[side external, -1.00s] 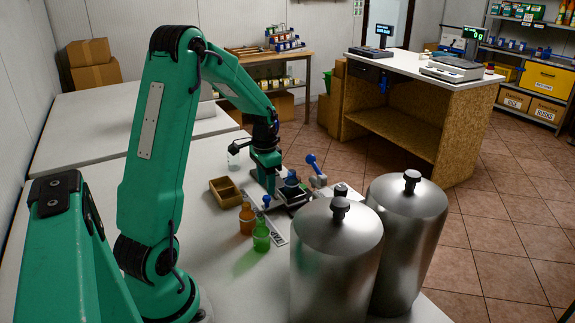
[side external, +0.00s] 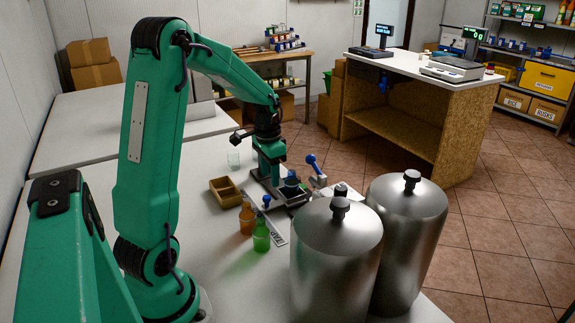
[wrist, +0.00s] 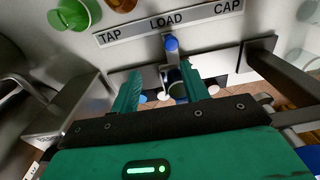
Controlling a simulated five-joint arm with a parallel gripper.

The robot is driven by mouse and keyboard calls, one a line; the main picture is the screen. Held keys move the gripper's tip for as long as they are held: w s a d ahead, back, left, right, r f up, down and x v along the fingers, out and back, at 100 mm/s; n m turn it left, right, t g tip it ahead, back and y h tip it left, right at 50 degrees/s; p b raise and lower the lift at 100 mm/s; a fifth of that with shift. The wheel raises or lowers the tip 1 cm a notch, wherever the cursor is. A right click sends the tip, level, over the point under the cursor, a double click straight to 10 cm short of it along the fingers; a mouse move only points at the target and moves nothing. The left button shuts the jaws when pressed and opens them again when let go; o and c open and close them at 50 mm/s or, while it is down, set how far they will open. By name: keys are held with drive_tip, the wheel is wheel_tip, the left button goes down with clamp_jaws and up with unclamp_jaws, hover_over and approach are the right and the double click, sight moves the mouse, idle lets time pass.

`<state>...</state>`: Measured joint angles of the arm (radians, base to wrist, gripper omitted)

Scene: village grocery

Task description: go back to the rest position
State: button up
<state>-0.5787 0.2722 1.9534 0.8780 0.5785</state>
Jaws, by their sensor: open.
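My gripper (side external: 279,184) is over the small bench device (side external: 300,196) on the white table, its fingers pointing down. In the wrist view my gripper (wrist: 160,88) has its two green fingers apart. A blue-tipped part (wrist: 171,45) of the device shows between and beyond them, next to a strip labelled TAP, LOAD, CAP (wrist: 168,23). A dark round part and some blue also show between the fingers; I cannot tell whether the fingers touch anything.
Two metal canisters (side external: 337,255) (side external: 408,235) stand close at the right. An orange bottle (side external: 247,220), a green bottle (side external: 261,237) and a wooden box (side external: 225,193) stand left of the device. A clear glass (side external: 233,159) is behind.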

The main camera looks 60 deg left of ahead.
drive_tip(key=s+d+r+t, duration=0.2)
drive_tip(key=s+d+r, duration=0.2)
drive_tip(key=d+r, duration=0.75)
drive_tip(key=s+d+t, duration=0.3)
drive_tip(key=s+d, duration=0.5)
drive_tip(key=d, duration=0.3)
drive_tip(key=shift+s+r, duration=0.15)
drive_tip(key=shift+r, duration=0.3)
